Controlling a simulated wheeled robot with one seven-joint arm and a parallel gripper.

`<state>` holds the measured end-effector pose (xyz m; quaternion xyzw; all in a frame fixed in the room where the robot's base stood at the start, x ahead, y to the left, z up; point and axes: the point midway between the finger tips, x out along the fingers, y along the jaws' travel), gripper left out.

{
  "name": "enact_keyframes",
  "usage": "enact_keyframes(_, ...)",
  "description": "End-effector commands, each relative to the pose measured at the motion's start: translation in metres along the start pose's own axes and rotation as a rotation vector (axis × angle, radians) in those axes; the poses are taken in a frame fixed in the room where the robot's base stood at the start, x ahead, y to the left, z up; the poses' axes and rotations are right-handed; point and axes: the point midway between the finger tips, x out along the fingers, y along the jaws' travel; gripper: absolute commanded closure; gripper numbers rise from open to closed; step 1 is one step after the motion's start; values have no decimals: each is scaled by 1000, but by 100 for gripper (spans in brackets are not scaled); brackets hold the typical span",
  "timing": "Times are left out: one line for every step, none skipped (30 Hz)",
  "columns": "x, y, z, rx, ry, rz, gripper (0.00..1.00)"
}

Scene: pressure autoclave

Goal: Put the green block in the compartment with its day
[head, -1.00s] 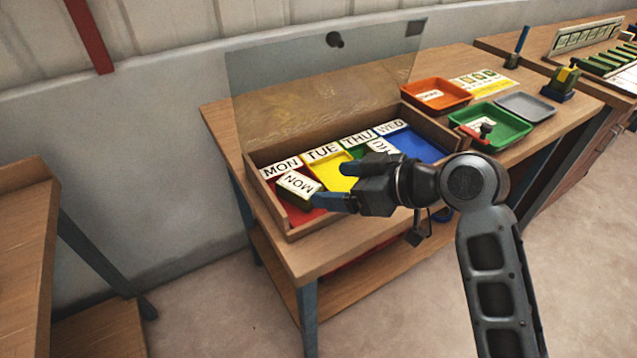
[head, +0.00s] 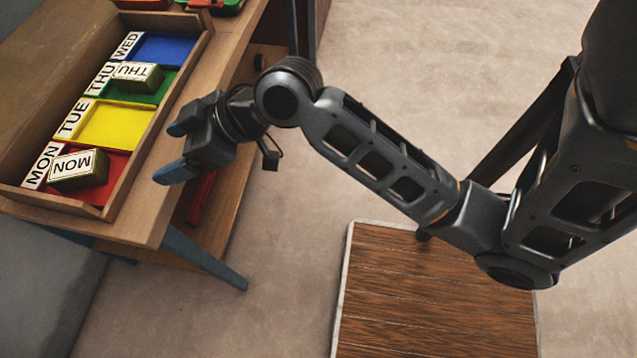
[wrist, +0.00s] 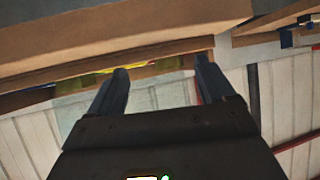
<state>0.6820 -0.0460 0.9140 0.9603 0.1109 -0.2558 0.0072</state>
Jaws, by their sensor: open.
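The wooden tray (head: 118,190) has red (head: 108,180), yellow (head: 112,124), green (head: 160,93) and blue (head: 165,48) compartments, labelled MON, TUE, THU and WED in that order. A block with green sides and a THU label (head: 136,76) sits in the green compartment, partly over its far edge. A block with olive-green sides and a MON label (head: 79,169) sits at an angle in the red compartment, over part of its label strip. My gripper (head: 174,150) is open and empty, just outside the tray's front wall. In the wrist view its fingers (wrist: 160,70) are apart with nothing between them.
An orange tray (head: 140,4) and a green tray (head: 228,6) show at the top edge of the head view. A low wooden platform (head: 430,300) with a pale edge stands on the floor at the right. The floor between it and the bench is clear.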

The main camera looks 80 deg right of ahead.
Motion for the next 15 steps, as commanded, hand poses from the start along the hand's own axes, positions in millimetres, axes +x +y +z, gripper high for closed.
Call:
enact_keyframes(-8,-6,20,21,-8,30,17)
enact_keyframes(-13,-8,28,32,-6,52,17)
enact_keyframes(-20,-11,39,44,-3,79,17)
enact_keyframes(-26,-13,47,52,0,99,17)
enact_keyframes(-32,-16,54,59,6,117,17)
enact_keyframes(-41,-20,63,66,12,139,17)
enact_keyframes(-48,-22,69,69,19,156,17)
enact_keyframes(-55,-25,75,73,24,172,17)
enact_keyframes(-66,-29,82,76,34,191,17)
enact_keyframes(-74,-32,87,78,43,203,17)
enact_keyframes(-82,-35,91,78,51,214,17)
enact_keyframes(-93,-40,96,76,65,228,17)
enact_keyframes(-102,-43,99,77,74,236,17)
enact_keyframes(-111,-47,102,76,84,243,17)
enact_keyframes(-123,-53,105,73,99,250,17)
